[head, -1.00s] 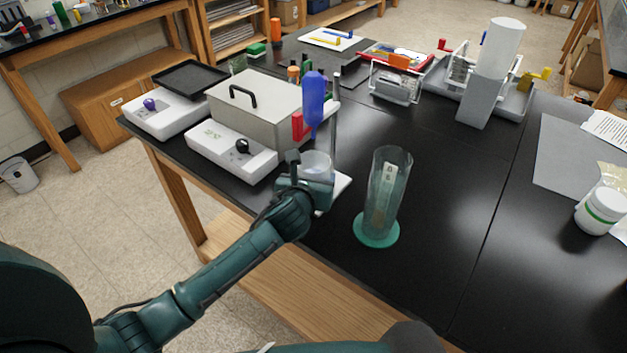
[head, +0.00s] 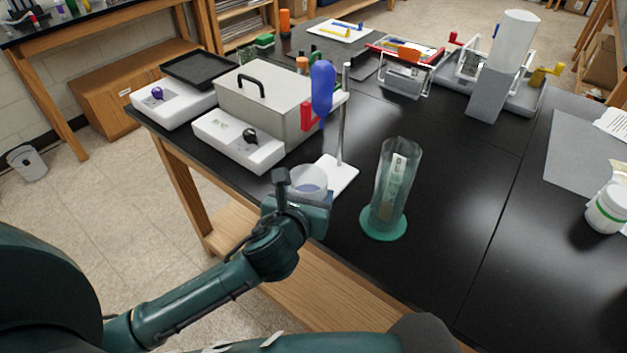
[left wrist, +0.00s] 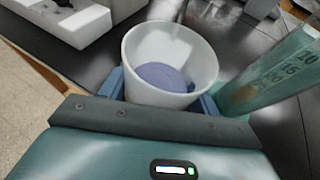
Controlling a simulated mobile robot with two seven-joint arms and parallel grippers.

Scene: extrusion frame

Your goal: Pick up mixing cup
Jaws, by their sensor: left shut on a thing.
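The mixing cup (head: 309,180) is a white, slightly see-through cup with something blue-violet at its bottom. It also shows in the left wrist view (left wrist: 203,52), mouth up, between the two blue fingers. My left gripper (head: 308,200) is shut on the cup, in front of the stand's white base. In the left wrist view the gripper (left wrist: 165,95) has a finger on each side of the cup. The cup's underside is hidden, so its height cannot be told. My right gripper is not in view.
A tall clear cylinder (head: 398,180) on a green base stands right of the cup. Behind the cup is a stand with a white base (head: 338,178) and a blue bulb (head: 322,90). A grey lidded box (head: 262,105) is at back left.

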